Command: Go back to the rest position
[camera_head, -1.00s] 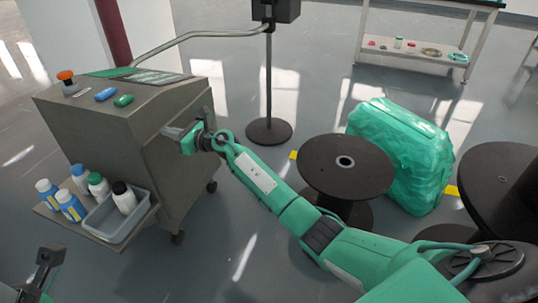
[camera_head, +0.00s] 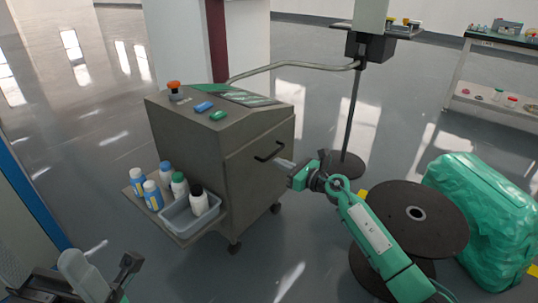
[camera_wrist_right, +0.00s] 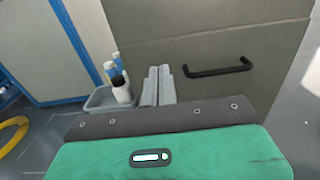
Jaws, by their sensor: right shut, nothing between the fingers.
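My right gripper (camera_head: 287,165) reaches in front of the grey machine cabinet (camera_head: 185,135), near its dark handle (camera_head: 268,151). In the right wrist view, its two pale grey fingers (camera_wrist_right: 158,88) lie side by side, shut and empty. The handle (camera_wrist_right: 218,68) shows to the right of the fingers, apart from them. Part of my left gripper or wrist (camera_head: 85,278) shows at the lower left edge of the head view; its jaw state is unclear.
A side shelf holds a grey tray (camera_head: 178,228) and several bottles (camera_head: 152,195). A black cable reel (camera_head: 415,214) and a green wrapped bundle (camera_head: 480,215) stand at right. A pole on a round base (camera_head: 345,165) stands behind. Floor front of the cabinet is clear.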

